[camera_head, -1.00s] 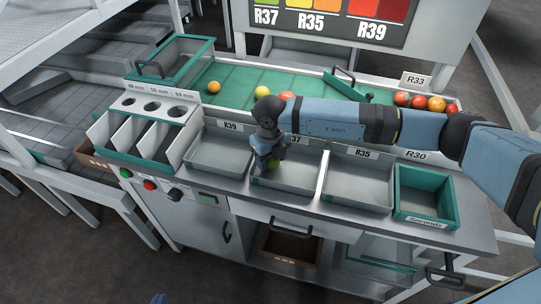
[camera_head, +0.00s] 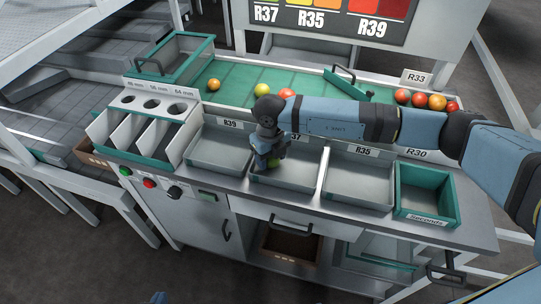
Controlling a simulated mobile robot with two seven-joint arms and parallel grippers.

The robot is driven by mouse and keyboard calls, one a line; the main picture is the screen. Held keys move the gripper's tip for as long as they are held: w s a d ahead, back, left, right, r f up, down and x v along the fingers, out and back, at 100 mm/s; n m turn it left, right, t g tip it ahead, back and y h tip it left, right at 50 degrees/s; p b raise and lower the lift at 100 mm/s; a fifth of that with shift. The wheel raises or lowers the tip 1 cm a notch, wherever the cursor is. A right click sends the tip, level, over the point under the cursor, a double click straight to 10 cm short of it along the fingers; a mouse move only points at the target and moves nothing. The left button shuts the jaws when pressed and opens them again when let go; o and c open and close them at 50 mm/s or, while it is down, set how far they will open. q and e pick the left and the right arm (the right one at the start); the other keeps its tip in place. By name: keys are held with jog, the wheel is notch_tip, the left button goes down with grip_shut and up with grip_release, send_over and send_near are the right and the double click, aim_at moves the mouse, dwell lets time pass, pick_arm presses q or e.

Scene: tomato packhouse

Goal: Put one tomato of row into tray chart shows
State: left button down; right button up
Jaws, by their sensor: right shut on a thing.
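My right gripper (camera_head: 268,162) is low at the left side of the R37 tray (camera_head: 300,180), shut on a yellow-green tomato (camera_head: 271,162) that is mostly hidden by the fingers. I cannot tell whether the tomato touches the tray floor. An orange tomato (camera_head: 213,85), a yellow one (camera_head: 262,90) and an orange-red one (camera_head: 287,94) sit on the green sorting bed (camera_head: 232,75). The chart (camera_head: 330,20) shows green above R37, yellow and orange above R35, red above R39. The R39 tray (camera_head: 222,150) and R35 tray (camera_head: 358,180) look empty.
The green Seconds bin (camera_head: 428,187) stands right of the R35 tray. Several red and orange tomatoes (camera_head: 437,102) lie by the R33 sign (camera_head: 415,78). A sizing rack (camera_head: 145,130) with holes stands at the left. My right arm crosses above the trays.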

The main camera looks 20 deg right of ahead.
jog(key=shift+f, duration=0.4)
jog(key=o, duration=0.8)
jog(key=c, duration=0.3)
jog(key=shift+c, duration=0.2)
jog(key=shift+r, duration=0.15)
jog(key=shift+r+p, duration=1.7)
jog(key=shift+r, duration=1.75)
